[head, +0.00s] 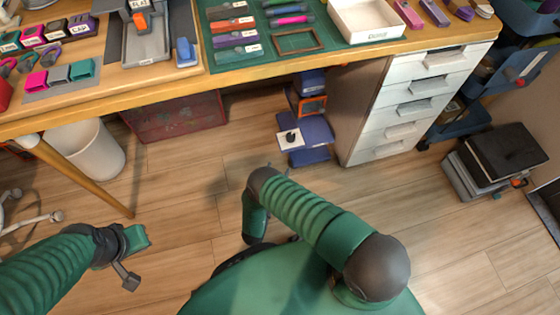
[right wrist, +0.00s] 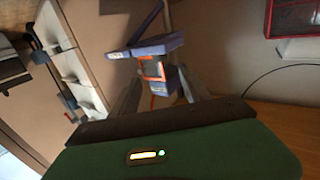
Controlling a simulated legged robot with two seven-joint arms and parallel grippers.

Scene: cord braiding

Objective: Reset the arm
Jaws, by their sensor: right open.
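My right arm, green and ribbed, bends at a dark elbow low in the middle of the head view, and its forearm points down over the floor. Its gripper (right wrist: 160,92) shows in the right wrist view, with two grey fingers apart and nothing between them. It is clear of the desk. My left arm comes in from the lower left of the head view. Its end (head: 128,272) shows as a green part and a small grey piece over the floor, and its jaw gap cannot be made out.
A wooden desk (head: 200,88) holds tools, a green mat (head: 216,66) and a white tray (head: 374,38). Below are a white bin (head: 92,152), a red crate (head: 175,118), blue and orange items (head: 308,130) and white drawers (head: 408,107). Dark cases (head: 500,150) stand right. The middle floor is free.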

